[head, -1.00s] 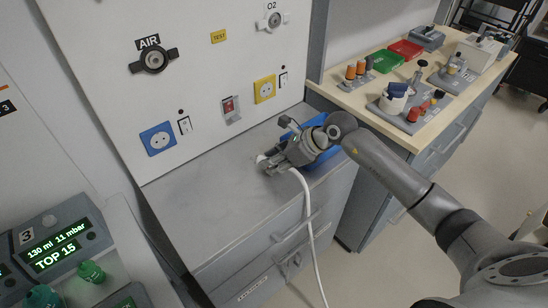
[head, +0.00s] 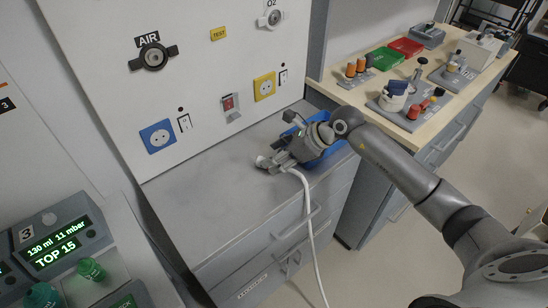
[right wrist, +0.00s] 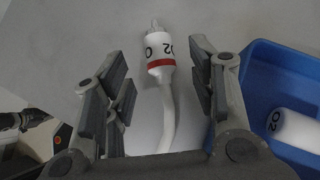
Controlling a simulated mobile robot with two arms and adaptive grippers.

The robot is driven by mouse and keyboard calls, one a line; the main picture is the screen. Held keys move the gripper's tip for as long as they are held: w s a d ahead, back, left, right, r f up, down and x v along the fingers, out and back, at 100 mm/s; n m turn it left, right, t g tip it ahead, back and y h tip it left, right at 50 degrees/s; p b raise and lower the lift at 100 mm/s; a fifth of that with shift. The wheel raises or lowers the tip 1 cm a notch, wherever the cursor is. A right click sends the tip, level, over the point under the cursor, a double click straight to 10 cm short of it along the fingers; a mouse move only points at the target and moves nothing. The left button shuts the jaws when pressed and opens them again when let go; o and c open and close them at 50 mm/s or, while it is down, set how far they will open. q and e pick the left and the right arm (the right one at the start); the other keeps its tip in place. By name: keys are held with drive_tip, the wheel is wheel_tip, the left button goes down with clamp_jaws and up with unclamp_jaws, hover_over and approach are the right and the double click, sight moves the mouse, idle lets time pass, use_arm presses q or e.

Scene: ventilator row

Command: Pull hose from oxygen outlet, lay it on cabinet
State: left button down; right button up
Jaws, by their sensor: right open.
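The white hose (head: 309,225) lies with its end on the grey cabinet top (head: 205,205) and hangs down over the cabinet's front. Its white connector (right wrist: 161,60), marked O2 with a red band, lies on the surface in the right wrist view. My right gripper (right wrist: 160,85) is open, with its fingers on either side of the hose and connector, apart from them. In the head view the right gripper (head: 272,163) is low over the cabinet top. The O2 outlet (head: 271,18) on the white wall panel has no hose in it. My left gripper is not in view.
A blue bin (right wrist: 258,88) stands right beside the gripper and holds another white O2-marked piece (right wrist: 295,130). The cabinet top's left part is clear. A wooden counter (head: 345,92) with trays and bottles stands to the right; a ventilator display (head: 62,245) is at lower left.

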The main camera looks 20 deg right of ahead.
drive_tip(key=s+d+r+p, duration=0.2)
drive_tip(key=r, duration=0.5)
drive_tip(key=s+d+r+p, duration=0.2)
drive_tip(key=d+r, duration=0.1)
drive_tip(key=r, duration=0.5)
drive_tip(key=shift+s+d+r, duration=0.2)
drive_tip(key=shift+s+r, duration=0.1)
idle(0.4)
